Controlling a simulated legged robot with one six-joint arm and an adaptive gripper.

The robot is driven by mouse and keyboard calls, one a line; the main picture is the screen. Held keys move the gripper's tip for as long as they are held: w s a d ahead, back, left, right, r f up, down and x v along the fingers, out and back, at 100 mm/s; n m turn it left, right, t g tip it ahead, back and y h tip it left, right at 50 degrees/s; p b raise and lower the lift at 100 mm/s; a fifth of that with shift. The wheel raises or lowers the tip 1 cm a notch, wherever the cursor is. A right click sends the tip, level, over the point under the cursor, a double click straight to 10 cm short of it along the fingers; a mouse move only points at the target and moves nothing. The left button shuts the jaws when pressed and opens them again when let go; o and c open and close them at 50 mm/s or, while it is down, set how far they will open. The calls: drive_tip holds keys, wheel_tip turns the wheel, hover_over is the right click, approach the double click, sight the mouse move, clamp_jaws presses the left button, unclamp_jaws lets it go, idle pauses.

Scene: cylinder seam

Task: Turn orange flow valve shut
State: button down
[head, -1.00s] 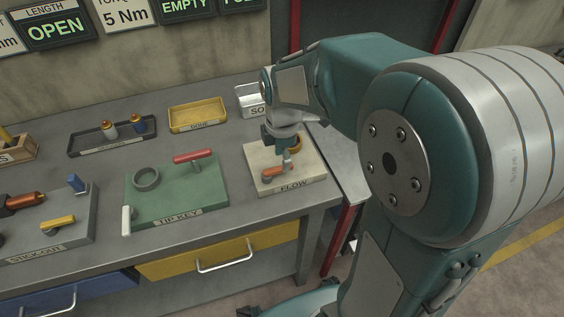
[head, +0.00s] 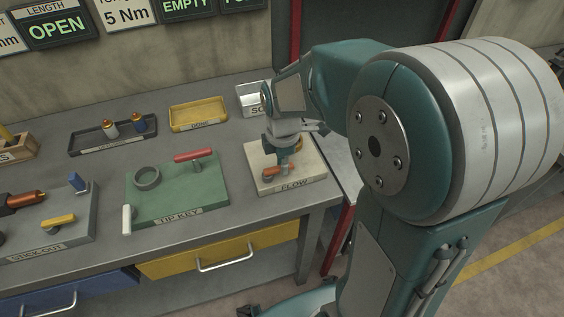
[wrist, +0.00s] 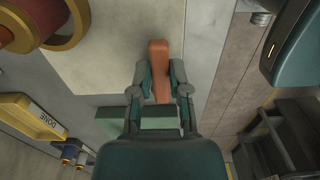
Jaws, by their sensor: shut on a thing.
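The orange flow valve handle (head: 272,171) sits on the cream block labelled FLOW (head: 308,182) at the bench's right end. My gripper (head: 285,163) points down at the handle from above. In the wrist view the orange handle (wrist: 158,62) runs between the two fingers of my gripper (wrist: 160,85). The fingers are shut on it, one on each side. The handle's far end sticks out past the fingertips. My gripper hides part of the handle and its pivot in the head view.
A green TIP KEY block (head: 172,195) with a red handle (head: 193,156) stands left of the cream block.

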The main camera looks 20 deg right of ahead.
drive_tip(key=shift+s+d+m, duration=0.1)
drive_tip(key=shift+m, duration=0.2)
drive_tip(key=m, duration=0.1)
drive_tip(key=s+m, duration=0.1)
drive_tip(key=m, duration=0.1)
drive_tip(key=shift+s+m, duration=0.1)
drive_tip(key=shift+m, duration=0.2)
drive_tip(key=m, duration=0.2)
drive_tip(key=s+a+m, duration=0.1)
drive_tip(key=m, duration=0.1)
drive_tip(key=shift+s+m, duration=0.2)
drive_tip(key=shift+m, duration=0.1)
drive_tip(key=m, duration=0.2)
drive_tip(key=s+a+m, duration=0.1)
drive_tip(key=m, duration=0.1)
drive_tip(key=shift+a, duration=0.15)
drive_tip(key=shift+s+a+m, duration=0.1)
drive_tip(key=shift+a+m, duration=0.15)
drive_tip(key=shift+m, duration=0.6)
drive_tip(key=shift+a+m, duration=0.3)
drive_tip(key=shift+m, duration=0.6)
drive_tip(key=shift+s+a+m, duration=0.1)
drive_tip(key=shift+a+m, duration=0.15)
drive_tip(key=shift+m, duration=0.6)
drive_tip(key=shift+f, duration=0.1)
drive_tip(key=c, duration=0.6)
unclamp_jaws()
drive_tip(key=shift+a, duration=0.1)
